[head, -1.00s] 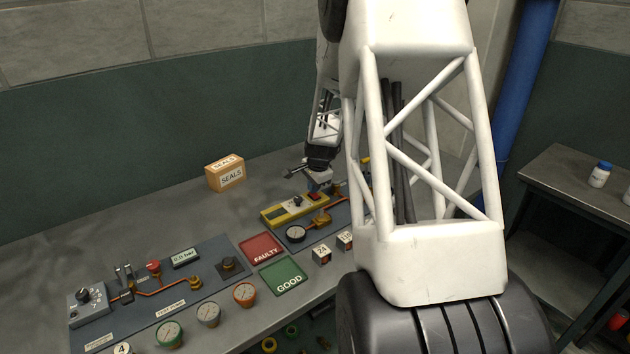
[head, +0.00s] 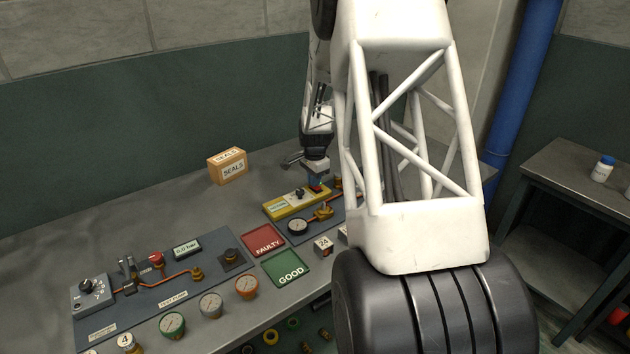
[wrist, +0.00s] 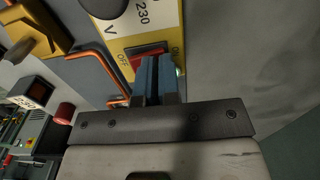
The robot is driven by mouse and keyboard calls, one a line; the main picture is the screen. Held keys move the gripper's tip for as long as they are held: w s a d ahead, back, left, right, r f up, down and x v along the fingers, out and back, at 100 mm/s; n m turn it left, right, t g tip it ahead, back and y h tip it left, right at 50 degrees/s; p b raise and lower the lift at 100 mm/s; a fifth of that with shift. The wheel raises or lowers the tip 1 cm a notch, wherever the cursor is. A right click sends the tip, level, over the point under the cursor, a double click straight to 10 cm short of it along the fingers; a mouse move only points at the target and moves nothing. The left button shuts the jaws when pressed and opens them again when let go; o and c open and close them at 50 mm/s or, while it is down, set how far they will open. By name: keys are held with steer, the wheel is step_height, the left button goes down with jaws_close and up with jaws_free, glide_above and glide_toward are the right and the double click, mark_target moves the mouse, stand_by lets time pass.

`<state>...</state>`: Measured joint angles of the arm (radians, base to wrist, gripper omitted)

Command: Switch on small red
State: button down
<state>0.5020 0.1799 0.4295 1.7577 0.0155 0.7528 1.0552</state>
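A yellow box (head: 290,205) lies on the panel at the back right of the bench. The wrist view shows its face (wrist: 122,43) marked 230 V, with a small red rocker switch (wrist: 147,52) between the words OFF and ON. A small green light (wrist: 178,71) shows beside the ON end. My gripper (wrist: 155,62) has its blue fingers side by side, nearly together, over the ON side of the red switch. They hide part of it, and I cannot tell if they touch it. In the head view my gripper (head: 316,184) is down at the box's right end.
A dial gauge (head: 298,227) and copper piping stand just in front of the box. A red FAULTY tray (head: 263,240) and a green GOOD tray (head: 287,268) lie to the left. A SEALS carton (head: 228,166) stands behind. The bench's back left is clear.

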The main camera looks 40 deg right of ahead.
mark_target(318, 188)
steer(key=shift+s+f, duration=0.5)
steer(key=shift+f, duration=0.25)
steer(key=shift+s+f, duration=0.1)
steer(key=shift+s, duration=0.65)
steer(key=shift+a, duration=0.1)
step_height(318, 188, up, 16)
steer(key=shift+w+d+f, duration=0.15)
steer(key=shift+w+d, duration=0.05)
stand_by(0.3)
stand_by(0.4)
